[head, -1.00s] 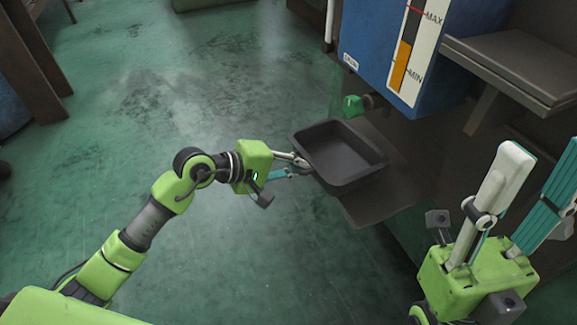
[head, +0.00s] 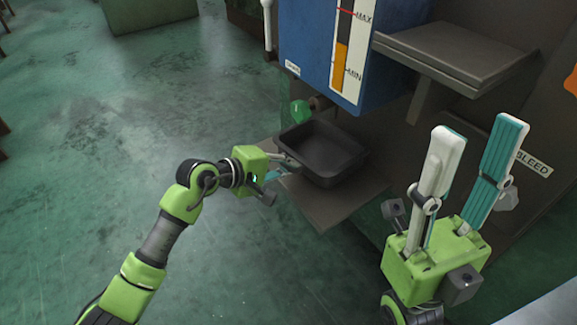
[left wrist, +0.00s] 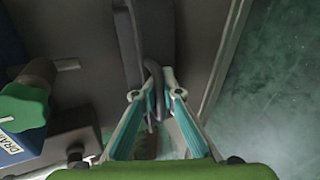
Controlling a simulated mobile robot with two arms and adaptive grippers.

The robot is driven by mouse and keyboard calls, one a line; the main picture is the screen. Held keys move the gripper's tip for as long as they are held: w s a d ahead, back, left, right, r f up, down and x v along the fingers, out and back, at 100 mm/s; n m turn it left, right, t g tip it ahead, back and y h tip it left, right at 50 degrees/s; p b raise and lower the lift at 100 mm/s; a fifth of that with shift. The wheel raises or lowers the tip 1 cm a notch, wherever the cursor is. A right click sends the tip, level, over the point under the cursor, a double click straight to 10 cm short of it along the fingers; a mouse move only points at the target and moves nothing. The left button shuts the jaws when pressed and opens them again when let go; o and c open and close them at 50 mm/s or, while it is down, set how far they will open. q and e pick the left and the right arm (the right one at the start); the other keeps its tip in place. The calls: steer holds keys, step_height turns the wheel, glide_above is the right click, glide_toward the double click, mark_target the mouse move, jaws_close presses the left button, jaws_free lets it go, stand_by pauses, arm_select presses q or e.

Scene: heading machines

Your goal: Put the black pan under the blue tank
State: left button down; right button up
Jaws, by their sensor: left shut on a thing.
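The black pan (head: 318,167) is an empty rectangular tray held over a brown ledge (head: 335,208); I cannot tell whether it touches the ledge. The blue tank (head: 312,42), with its MIN/MAX gauge, is above and behind the pan. A green drain valve (head: 300,111) sticks out below the tank, near the pan's back left corner. My left gripper (head: 285,168) is shut on the pan's left side. In the left wrist view its fingers (left wrist: 152,92) close around a dark handle loop beside the pan wall (left wrist: 132,35). My right gripper (head: 470,150) is open and empty at the right.
The valve's green handle (left wrist: 24,108) is at the left of the wrist view. A dark shelf (head: 455,58) juts out right of the tank. A BLEED label (head: 534,163) is at the right. The green floor (head: 130,130) at left is open.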

arm_select(q)
steer(key=shift+f, duration=0.25)
steer(key=c, duration=2)
jaws_free()
steer(key=shift+c, duration=0.2)
steer(key=v, duration=1.2)
steer(key=shift+s+f, duration=0.1)
steer(key=shift+f, duration=0.05)
